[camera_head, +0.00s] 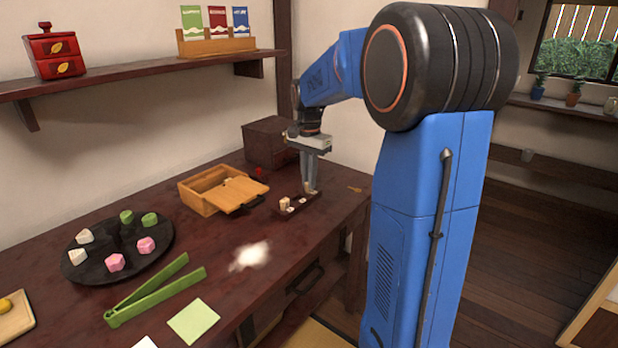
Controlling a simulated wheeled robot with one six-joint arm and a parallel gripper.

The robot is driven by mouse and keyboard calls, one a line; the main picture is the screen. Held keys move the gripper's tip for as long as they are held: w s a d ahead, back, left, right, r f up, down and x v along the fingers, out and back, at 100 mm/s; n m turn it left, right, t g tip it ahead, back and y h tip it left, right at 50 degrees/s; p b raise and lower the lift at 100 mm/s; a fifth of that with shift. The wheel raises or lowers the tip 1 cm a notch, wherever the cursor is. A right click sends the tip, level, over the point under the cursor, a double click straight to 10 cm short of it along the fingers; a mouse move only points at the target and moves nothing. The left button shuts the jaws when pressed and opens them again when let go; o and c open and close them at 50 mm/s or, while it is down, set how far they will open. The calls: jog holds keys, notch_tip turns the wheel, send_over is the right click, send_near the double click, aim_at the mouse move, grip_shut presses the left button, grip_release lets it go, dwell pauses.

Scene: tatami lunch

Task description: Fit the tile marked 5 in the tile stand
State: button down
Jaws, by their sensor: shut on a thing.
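The tile stand (283,214) is a small dark red-brown tray near the far right part of the table. A pale tile (285,203) stands upright at its left end, with small white marks beside it on the stand. My gripper (311,188) points down over the right end of the stand. It is shut on a small pale tile at its fingertips, mostly hidden by the fingers. The numbers on the tiles are too small to read. I cannot tell whether the held tile touches the stand.
An open wooden box (203,205) lies left of the stand, with a dark red chest (268,146) behind it. A black round tray (80,272) with coloured sweets, green tongs (150,293) and a green paper (194,321) are nearer. A white blurred patch (250,256) lies mid-table.

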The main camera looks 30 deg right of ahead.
jog(key=shift+f, duration=0.25)
jog(key=c, duration=1.8)
grip_release()
jog(key=shift+o, duration=0.2)
jog(key=shift+r, duration=0.1)
notch_tip(320, 180, up, 17)
